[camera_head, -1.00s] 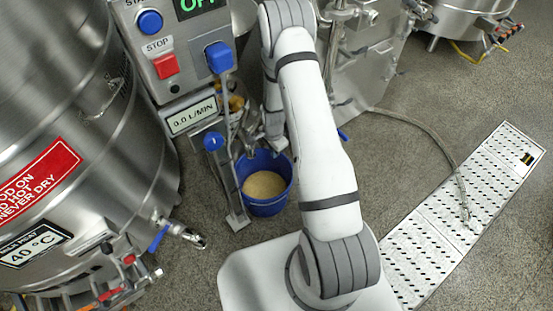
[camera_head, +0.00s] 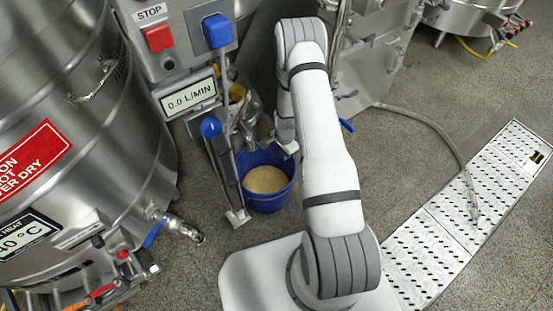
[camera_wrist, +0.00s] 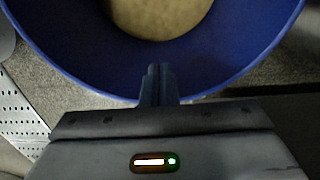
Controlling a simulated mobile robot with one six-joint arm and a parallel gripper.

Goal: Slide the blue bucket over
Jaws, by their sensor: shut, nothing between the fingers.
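The blue bucket (camera_head: 268,201) stands on the floor beside my arm, with a pale tan content (camera_head: 266,179) inside. In the wrist view the bucket's blue wall (camera_wrist: 90,60) fills the upper part, with the tan content (camera_wrist: 160,15) at the top edge. My gripper (camera_wrist: 160,72) is shut and empty; its fingertips overlap the near side of the bucket in that view. I cannot tell whether they touch it. In the head view the gripper is mostly hidden behind my arm, close to the bucket's right rim.
A steel post with a blue knob (camera_head: 211,127) stands just left of the bucket. A control panel with a red stop button (camera_head: 158,38) rises behind. A large steel tank (camera_head: 90,110) is at the left. A perforated floor drain (camera_head: 430,245) lies at the right, with open floor nearby.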

